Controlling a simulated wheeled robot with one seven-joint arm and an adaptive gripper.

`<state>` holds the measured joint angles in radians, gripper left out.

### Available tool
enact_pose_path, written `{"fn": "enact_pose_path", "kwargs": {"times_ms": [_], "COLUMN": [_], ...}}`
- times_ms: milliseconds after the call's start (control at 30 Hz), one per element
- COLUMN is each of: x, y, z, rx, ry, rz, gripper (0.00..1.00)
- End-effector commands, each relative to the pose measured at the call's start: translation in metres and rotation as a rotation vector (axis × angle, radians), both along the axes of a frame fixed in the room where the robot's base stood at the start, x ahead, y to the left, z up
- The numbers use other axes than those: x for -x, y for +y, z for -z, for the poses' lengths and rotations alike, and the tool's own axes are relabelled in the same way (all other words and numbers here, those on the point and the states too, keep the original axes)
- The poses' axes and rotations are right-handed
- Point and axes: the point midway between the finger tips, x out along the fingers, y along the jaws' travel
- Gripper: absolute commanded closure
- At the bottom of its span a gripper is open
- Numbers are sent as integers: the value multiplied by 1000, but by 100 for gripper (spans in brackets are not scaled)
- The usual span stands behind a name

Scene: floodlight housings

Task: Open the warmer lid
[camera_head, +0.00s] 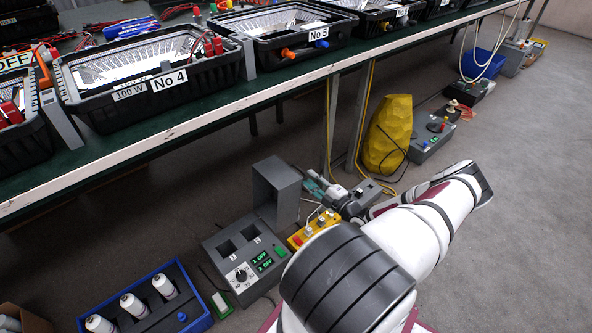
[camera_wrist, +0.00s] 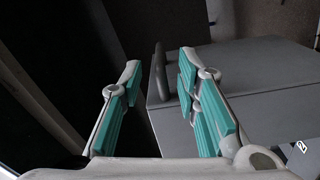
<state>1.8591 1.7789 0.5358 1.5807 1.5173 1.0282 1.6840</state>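The warmer (camera_head: 240,262) is a grey box on the floor with two slots in its top and a panel reading 1 OFF and 2 OFF. A grey lid-like box part (camera_head: 277,190) stands upright at its back, leaving both slots uncovered. My gripper (camera_head: 320,187) is just right of this part. In the wrist view, my gripper (camera_wrist: 160,64) is open, with teal pads on both fingers. A dark bar-shaped handle (camera_wrist: 160,75) at the edge of a grey surface (camera_wrist: 225,75) shows between the fingers; I cannot tell whether they touch it.
A blue tray with white bottles (camera_head: 186,318) lies left of the warmer. A yellow control box (camera_head: 297,240) sits close to its right. A yellow sack (camera_head: 387,135) stands farther back. The workbench (camera_head: 170,130) with floodlight housings runs above and behind. Open floor lies at right.

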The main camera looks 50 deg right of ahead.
Motion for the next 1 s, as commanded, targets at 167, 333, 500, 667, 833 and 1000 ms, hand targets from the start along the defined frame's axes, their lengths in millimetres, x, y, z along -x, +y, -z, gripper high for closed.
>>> {"fn": "enact_pose_path", "kwargs": {"times_ms": [167,333,500,667,833,1000], "x": [-36,-64,-80,-86,-86,-86], "y": [-8,-14,-18,-20,-21,-20], "z": [2,2,1,0,0,0], "rx": [0,0,1,1,1,1], "ry": [-2,0,1,1,1,1], "rz": [-3,-2,-2,-1,-1,-1], "gripper": [70,70,70,70,70,93]}}
